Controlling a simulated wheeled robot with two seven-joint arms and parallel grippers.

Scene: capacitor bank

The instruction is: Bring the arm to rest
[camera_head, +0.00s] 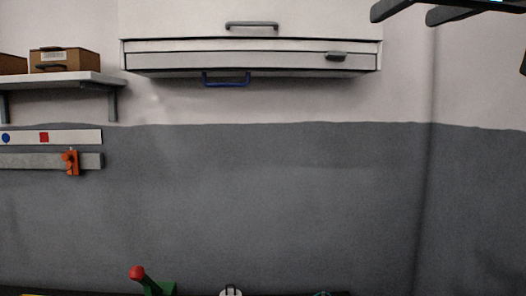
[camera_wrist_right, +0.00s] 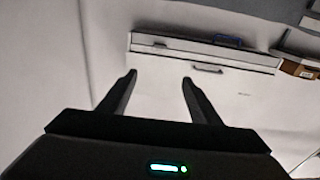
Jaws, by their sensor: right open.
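My right gripper (camera_head: 404,14) shows at the top right corner of the head view, raised high and to the right of the white wall cabinet. In the right wrist view its two dark fingers (camera_wrist_right: 158,82) stand apart with nothing between them. The white cabinet (camera_wrist_right: 225,82) lies beyond the fingertips in that view, apart from them. My left gripper is in neither view.
The white cabinet (camera_head: 185,22) hangs on the wall with grey handles and a blue handle (camera_head: 227,79) below. A shelf (camera_head: 60,80) with brown boxes is at left. An orange clamp (camera_head: 72,162) sits on a rail. A red-tipped green object (camera_head: 150,283) stands at the bottom.

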